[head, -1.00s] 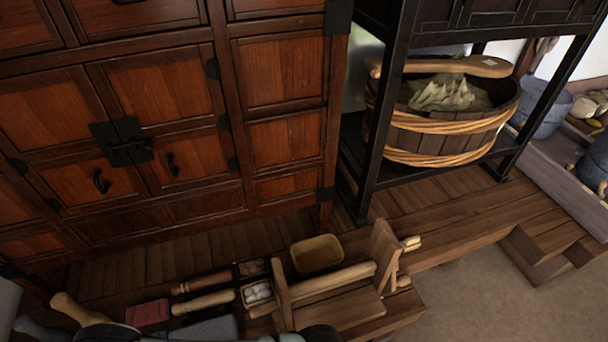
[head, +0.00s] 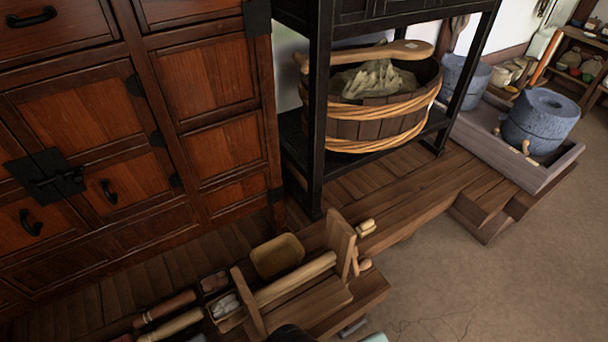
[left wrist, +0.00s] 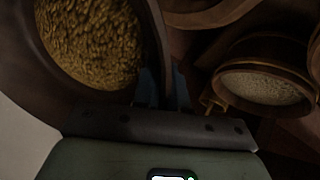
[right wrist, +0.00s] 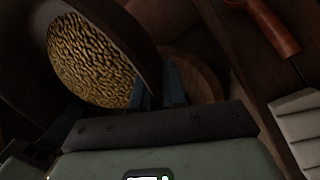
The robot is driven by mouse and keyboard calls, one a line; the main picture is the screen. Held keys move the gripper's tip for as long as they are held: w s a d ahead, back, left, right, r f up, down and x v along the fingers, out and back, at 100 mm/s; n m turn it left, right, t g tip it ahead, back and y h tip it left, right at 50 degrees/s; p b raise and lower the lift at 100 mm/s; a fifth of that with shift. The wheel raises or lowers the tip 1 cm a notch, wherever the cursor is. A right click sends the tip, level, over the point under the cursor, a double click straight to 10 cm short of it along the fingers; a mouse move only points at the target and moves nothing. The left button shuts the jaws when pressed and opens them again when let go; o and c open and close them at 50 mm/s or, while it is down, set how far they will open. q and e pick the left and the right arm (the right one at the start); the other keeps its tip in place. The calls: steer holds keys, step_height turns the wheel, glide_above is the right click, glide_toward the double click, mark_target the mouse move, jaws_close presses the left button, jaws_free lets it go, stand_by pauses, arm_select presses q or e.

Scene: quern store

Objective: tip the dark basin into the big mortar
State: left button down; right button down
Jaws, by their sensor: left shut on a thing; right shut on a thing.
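The dark basin (left wrist: 152,45) holds yellow-brown grain (left wrist: 90,42) and shows close up in both wrist views. My left gripper (left wrist: 168,92) is shut on its wall. My right gripper (right wrist: 160,90) is shut on the wall of the same basin (right wrist: 125,38), with the grain (right wrist: 92,60) beside it. The basin and both grippers are out of the head view. A blue-grey round stone piece (head: 540,122) with a hole in its top stands at the far right in the head view; I cannot tell whether it is the big mortar.
A wooden tub (head: 385,128) stands in a black rack beside the cabinet (head: 85,120). A wooden press (head: 300,290) and small tray (head: 277,256) are on the low boards. The earthen floor (head: 480,270) is clear. A round vessel of pale grain (left wrist: 262,85) shows in the left wrist view.

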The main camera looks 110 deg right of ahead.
arm_select(q)
steer(key=shift+s+d+r+t, duration=0.15)
steer(key=shift+d+r+t, duration=0.15)
steer(key=shift+r+t, duration=0.4)
arm_select(e)
steer(key=shift+s+a+r+t, duration=0.2)
steer(key=shift+a+r+t, duration=0.25)
steer(key=shift+t, duration=0.25)
steer(key=shift+d+r, duration=0.15)
steer(key=shift+r, duration=0.05)
arm_select(q)
steer(key=shift+s+r+t, duration=0.25)
steer(key=shift+t, duration=0.35)
arm_select(e)
steer(key=shift+s+r+t, duration=0.2)
steer(key=shift+r+t, duration=0.05)
steer(key=shift+t, duration=0.35)
arm_select(q)
steer(key=shift+r+t, duration=0.35)
steer(key=shift+t, duration=0.15)
arm_select(e)
steer(key=shift+r+n+t, duration=0.3)
steer(key=shift+r+t, duration=0.05)
steer(key=shift+t, duration=0.05)
arm_select(q)
steer(key=shift+s+m, duration=0.15)
steer(key=shift+m, duration=0.15)
arm_select(e)
steer(key=shift+s, duration=0.1)
